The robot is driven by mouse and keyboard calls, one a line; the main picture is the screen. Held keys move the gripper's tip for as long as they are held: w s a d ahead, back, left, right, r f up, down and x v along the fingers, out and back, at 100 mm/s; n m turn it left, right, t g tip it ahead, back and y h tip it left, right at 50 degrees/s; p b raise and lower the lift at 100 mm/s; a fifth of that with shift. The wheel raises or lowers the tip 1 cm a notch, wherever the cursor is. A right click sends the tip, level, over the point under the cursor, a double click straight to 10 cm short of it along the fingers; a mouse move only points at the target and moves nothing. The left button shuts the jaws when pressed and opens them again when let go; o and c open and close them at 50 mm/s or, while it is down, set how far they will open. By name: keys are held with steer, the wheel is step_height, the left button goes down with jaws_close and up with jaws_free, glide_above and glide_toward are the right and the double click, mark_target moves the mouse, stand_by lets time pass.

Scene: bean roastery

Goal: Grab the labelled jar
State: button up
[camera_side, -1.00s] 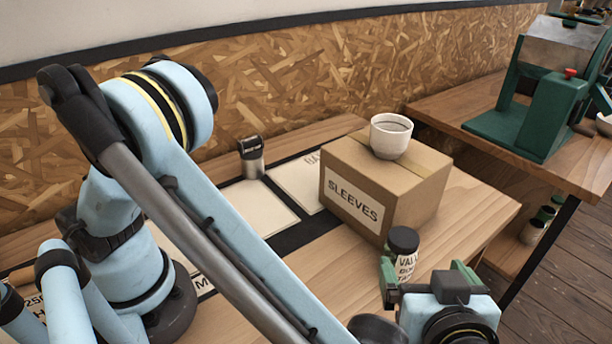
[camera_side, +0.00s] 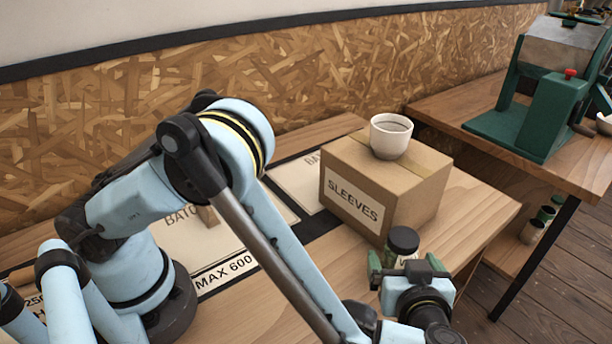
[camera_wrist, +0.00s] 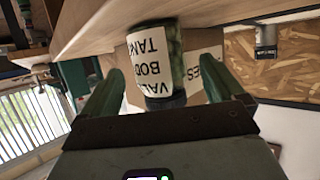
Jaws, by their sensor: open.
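The labelled jar (camera_side: 403,240) has a black lid and a white label. It stands upright on the wooden table in front of the cardboard box. In the wrist view, the jar (camera_wrist: 153,58) appears upside down, with dark glass and part of its label readable. My gripper (camera_side: 404,264) is open at the jar's near side. In the wrist view, the green fingers of my gripper (camera_wrist: 160,88) stand on both sides of the jar, with gaps to it. The gripper partly hides the lower jar in the side view.
A cardboard box (camera_side: 428,191) marked SLEEVES stands close behind the jar, with a white cup (camera_side: 391,136) on top. A metal canister (camera_wrist: 265,38) shows in the wrist view. A green machine (camera_side: 550,110) stands on another table at right.

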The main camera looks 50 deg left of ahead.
mark_target(399, 256)
steer(key=shift+x, duration=1.7)
steer(key=shift+s+f, duration=0.1)
steer(key=shift+f, duration=0.05)
steer(key=c, duration=1.2)
